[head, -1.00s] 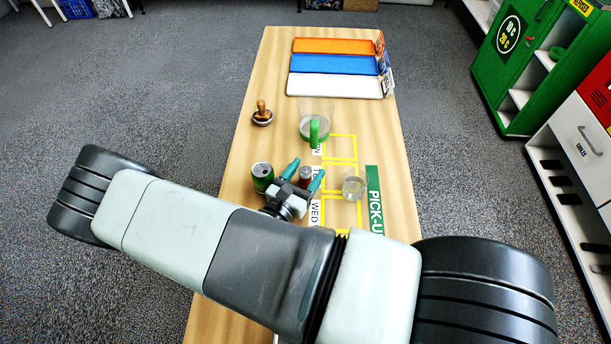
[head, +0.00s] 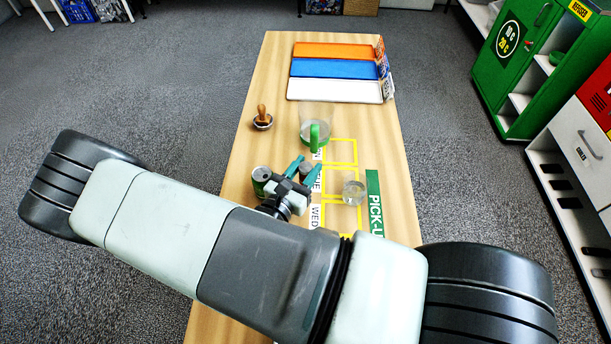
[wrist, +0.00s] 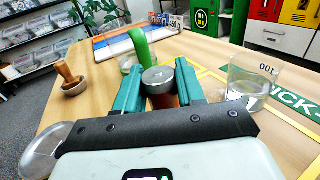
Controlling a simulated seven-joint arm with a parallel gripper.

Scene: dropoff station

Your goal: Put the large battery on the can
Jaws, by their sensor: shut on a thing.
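The large battery (head: 306,169) is upright, with a silver top and a copper-red side in the wrist view (wrist: 159,76). My gripper (head: 304,168) is shut on it, one teal finger on each side. The fingers flank it in the wrist view too (wrist: 158,88). Whether its base touches the table is hidden. The green can (head: 261,178) stands upright just left of my gripper, apart from the battery. Its lower part is partly hidden by my gripper. Its silver top shows at the lower left of the wrist view (wrist: 42,152).
A clear jug with a green handle (head: 315,134) stands close beyond the battery. A glass (head: 354,192) stands to the right, near the green pick-up strip (head: 373,190). Coloured trays (head: 333,67) lie at the far end.

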